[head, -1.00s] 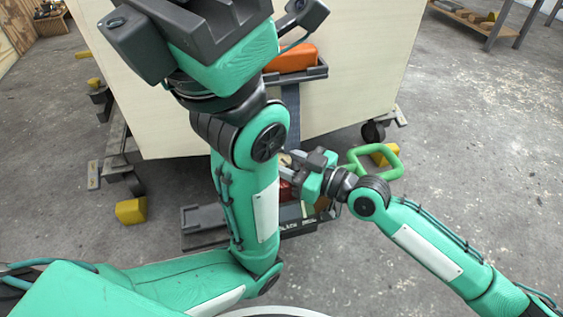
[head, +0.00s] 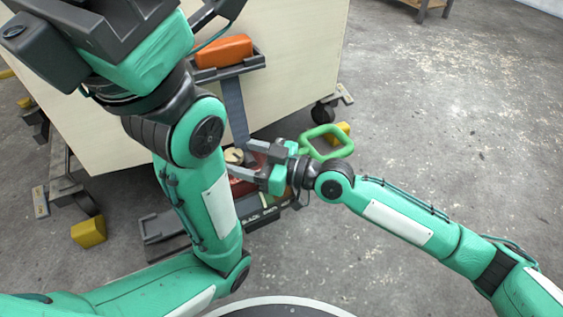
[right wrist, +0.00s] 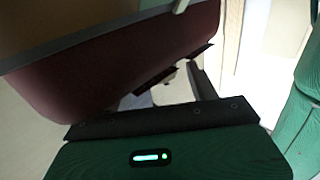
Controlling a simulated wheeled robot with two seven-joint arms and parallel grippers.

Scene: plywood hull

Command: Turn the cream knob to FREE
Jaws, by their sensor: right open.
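The cream knob (head: 234,155) shows in the head view as a small pale disc on the low device below the crate. My right gripper (head: 243,165) is open, and its two dark fingertips are beside the knob, one above and one below it in the picture. Contact cannot be told. In the right wrist view a dark red body (right wrist: 110,65) fills the upper left and hides much of what is by the fingers.
A large pale plywood hull (head: 295,65) stands behind, on dark wheels. A green loop handle (head: 327,142) is just right of my right gripper. Yellow chocks (head: 88,233) lie on open concrete floor.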

